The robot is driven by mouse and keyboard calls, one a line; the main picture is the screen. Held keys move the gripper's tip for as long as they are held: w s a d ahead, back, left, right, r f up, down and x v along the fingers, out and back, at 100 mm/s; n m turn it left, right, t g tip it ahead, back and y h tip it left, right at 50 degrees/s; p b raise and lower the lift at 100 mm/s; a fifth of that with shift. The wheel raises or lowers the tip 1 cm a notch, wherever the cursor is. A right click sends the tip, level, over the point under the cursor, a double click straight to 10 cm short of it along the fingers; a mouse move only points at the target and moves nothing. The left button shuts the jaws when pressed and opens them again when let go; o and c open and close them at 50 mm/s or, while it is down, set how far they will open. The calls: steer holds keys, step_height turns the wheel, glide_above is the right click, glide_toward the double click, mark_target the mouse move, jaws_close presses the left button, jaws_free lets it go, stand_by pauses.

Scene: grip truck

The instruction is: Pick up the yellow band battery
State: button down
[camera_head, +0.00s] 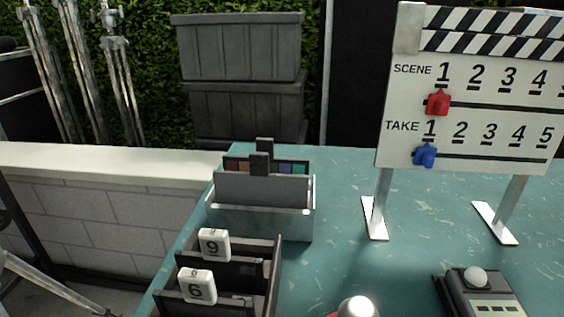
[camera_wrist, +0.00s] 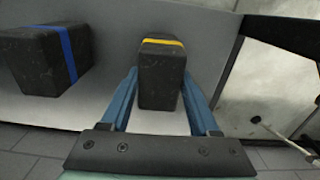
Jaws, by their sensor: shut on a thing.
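The yellow band battery (camera_wrist: 162,64) is a dark block with a yellow stripe across its upper part, in the middle of the wrist view. My gripper (camera_wrist: 160,86) has its two blue fingers on either side of it and is shut on it. The battery is against or just over a pale grey surface; I cannot tell whether it still touches it. The head view shows neither my gripper nor this battery.
A blue band battery (camera_wrist: 42,58) lies close to the left on the same grey surface (camera_wrist: 108,62). In the head view, a teal table (camera_head: 345,262) bears a scene board (camera_head: 470,85), a grey card holder (camera_head: 262,222), a number-tile box (camera_head: 272,262) and a dark button device (camera_head: 480,295).

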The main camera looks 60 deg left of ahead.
step_height(320, 180, up, 10)
steer(key=p, duration=0.4)
steer(key=shift+p, duration=0.4)
